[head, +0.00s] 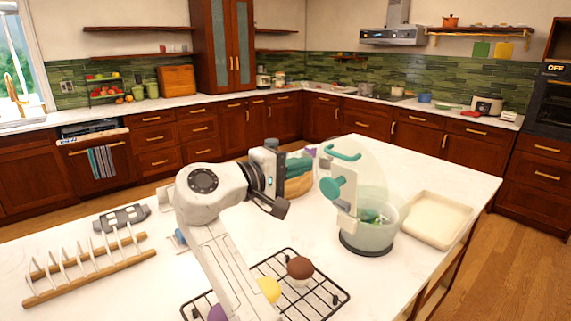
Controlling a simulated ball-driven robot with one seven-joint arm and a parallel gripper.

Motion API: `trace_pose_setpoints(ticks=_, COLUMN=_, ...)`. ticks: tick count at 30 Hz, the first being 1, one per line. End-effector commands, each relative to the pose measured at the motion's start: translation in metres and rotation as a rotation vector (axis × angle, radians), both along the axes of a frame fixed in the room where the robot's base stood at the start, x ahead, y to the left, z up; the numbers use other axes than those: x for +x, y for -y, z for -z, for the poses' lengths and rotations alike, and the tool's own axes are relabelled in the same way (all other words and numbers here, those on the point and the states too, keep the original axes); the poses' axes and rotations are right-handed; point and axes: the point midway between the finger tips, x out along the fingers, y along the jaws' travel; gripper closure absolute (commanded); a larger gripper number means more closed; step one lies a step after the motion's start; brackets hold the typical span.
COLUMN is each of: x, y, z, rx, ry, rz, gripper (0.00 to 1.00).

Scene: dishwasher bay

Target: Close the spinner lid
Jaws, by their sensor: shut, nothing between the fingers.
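The spinner has a clear round bowl (380,230) with green leaves inside and a dark base, standing on the white island. Its clear lid (375,170) is raised, tipped up nearly upright above the bowl. A teal knob (334,188) and a teal handle (343,153) show on the lid's left and upper side. My gripper (277,182) is left of the lid, apart from it in the picture, at about the knob's height. It is shut and empty. Its fingertips are hard to make out against the things behind.
A cream tray (437,220) lies right of the spinner. A black wire rack (318,293) with a brown-topped cupcake (300,269) is in front. A wooden plate rack (85,268) and a dark grey device (121,218) lie left. A round wooden board (298,187) sits behind my gripper.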

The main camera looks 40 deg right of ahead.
Motion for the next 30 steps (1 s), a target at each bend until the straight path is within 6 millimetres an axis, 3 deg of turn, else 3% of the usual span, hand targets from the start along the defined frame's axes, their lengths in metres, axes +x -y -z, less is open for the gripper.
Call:
trace_pose_setpoints(ticks=6, x=0.0, y=0.043, z=0.0, rx=0.002, ry=-0.001, rz=0.003, gripper=1.0)
trace_pose_setpoints(ticks=12, x=0.001, y=0.069, z=0.002, rx=0.0, ry=-0.002, rz=0.001, gripper=1.0)
trace_pose_setpoints(ticks=30, x=0.001, y=0.08, z=0.004, rx=0.0, ry=0.0, rz=0.0, gripper=1.0)
